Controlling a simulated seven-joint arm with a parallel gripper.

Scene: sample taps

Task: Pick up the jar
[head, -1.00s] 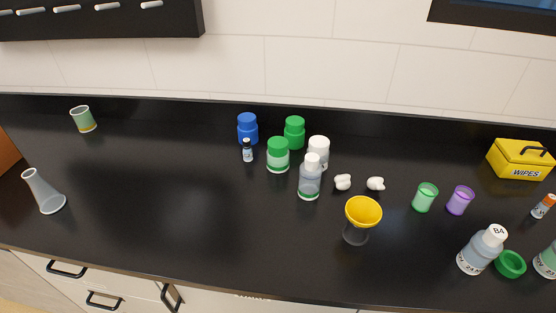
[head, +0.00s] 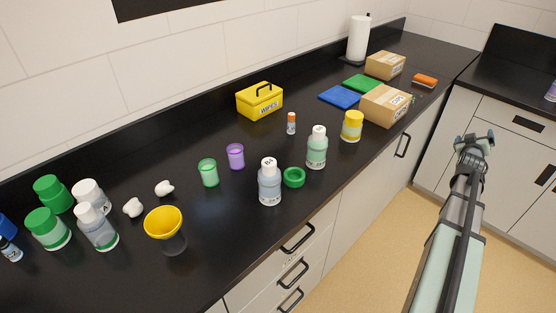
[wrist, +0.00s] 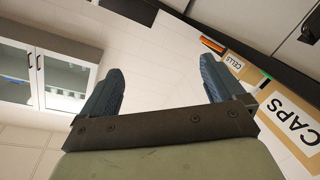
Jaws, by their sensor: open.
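Several jar-like containers stand on the black counter in the head view. A green-lidded jar (head: 47,229) and a green jar (head: 53,194) are at the far left, and a blue jar (head: 6,227) is cut by the left edge. A yellow-topped jar (head: 352,126) stands upright near the boxes. Which one is the task's jar, I cannot tell. My gripper (head: 474,148) is out over the floor, right of the counter and apart from every jar. In the wrist view my gripper (wrist: 160,85) is open and empty, with its blue fingers wide apart.
The aisle floor is clear.

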